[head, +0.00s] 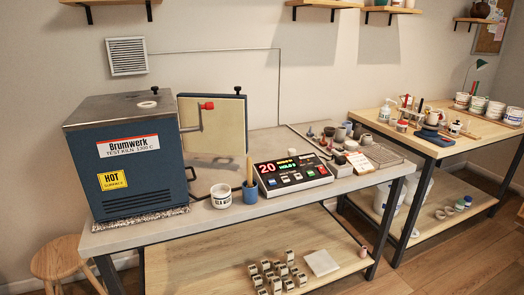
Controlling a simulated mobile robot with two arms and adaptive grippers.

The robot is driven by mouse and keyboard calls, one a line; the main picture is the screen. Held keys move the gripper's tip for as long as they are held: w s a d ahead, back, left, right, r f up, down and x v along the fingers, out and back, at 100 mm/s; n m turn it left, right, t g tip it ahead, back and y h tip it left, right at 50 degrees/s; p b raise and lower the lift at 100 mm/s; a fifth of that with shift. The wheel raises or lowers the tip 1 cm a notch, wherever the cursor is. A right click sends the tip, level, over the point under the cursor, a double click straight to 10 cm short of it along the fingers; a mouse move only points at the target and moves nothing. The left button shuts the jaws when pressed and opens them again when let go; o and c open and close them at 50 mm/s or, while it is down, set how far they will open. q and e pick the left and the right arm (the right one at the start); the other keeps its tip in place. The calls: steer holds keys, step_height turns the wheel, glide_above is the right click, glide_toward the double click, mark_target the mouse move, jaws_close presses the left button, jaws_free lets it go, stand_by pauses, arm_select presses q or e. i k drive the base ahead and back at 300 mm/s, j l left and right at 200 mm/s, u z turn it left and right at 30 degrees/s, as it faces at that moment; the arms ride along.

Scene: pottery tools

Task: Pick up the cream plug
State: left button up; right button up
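A small, pale cream round piece (147,104) lies on the top of the blue kiln (125,165); it may be the cream plug, but it is too small to tell for sure. The kiln stands at the left end of the grey-topped bench, and its door (212,125) is swung open to the right, showing a cream inner face. Neither of my grippers is in view, and nothing is seen touching the pale piece.
On the grey bench (130,240) stand a white labelled tub (221,196), a blue cup (250,193) with a wooden-handled tool, and a black control box (292,174). Small pots crowd its right end. A wooden table (405,140) stands further right, a stool (58,262) at lower left.

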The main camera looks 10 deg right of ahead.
mark_target(290, 152)
steer(key=i+l+u, duration=0.1)
steer(key=l, duration=0.3)
steer(key=i+l+u, duration=0.15)
steer(key=l, duration=0.3)
steer(key=i+l+u, duration=0.1)
steer(key=l, duration=0.35)
steer(key=i+l+u, duration=0.15)
steer(key=l, duration=0.3)
steer(key=i+l+u, duration=0.1)
steer(key=l, duration=0.4)
steer(key=i, duration=0.1)
